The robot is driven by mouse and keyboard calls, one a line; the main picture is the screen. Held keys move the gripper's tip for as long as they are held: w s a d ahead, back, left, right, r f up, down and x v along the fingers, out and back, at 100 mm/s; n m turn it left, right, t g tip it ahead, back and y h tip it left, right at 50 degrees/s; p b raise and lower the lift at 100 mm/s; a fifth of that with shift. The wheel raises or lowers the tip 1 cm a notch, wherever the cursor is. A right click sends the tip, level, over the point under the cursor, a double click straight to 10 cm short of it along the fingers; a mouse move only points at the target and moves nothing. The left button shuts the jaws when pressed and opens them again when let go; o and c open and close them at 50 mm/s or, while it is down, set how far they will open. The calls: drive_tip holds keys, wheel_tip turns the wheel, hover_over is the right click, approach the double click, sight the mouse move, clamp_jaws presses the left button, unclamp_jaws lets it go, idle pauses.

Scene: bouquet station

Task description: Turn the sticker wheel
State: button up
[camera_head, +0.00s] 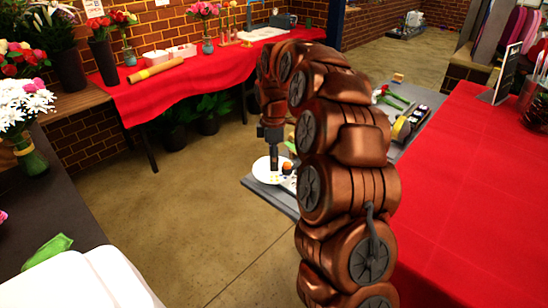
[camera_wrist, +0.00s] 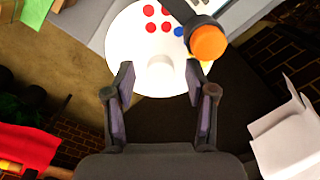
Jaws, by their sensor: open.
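The sticker wheel is a white disc (camera_wrist: 128,42) with red dots, a blue dot and a bit of yellow, at the top middle of the wrist view. It also shows as a small white disc (camera_head: 262,177) at the grey table's left end in the head view. An orange knob (camera_wrist: 208,42) on a dark bar lies over the wheel's right side; it also shows in the head view (camera_head: 287,167). My gripper (camera_wrist: 160,72) is open and empty, its fingertips over the wheel's near edge, left of the knob. In the head view, my gripper (camera_head: 274,166) points down at the wheel; contact is unclear.
The grey table (camera_head: 258,190) holds a red flower (camera_head: 385,91) and other small items farther right, partly hidden by my arm. A red-covered table (camera_head: 475,190) stands at the right, another (camera_head: 180,90) at the back left. Open floor (camera_head: 190,210) lies left of the wheel.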

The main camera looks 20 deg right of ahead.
wheel_tip(320, 180, up, 12)
idle(0.6)
idle(0.4)
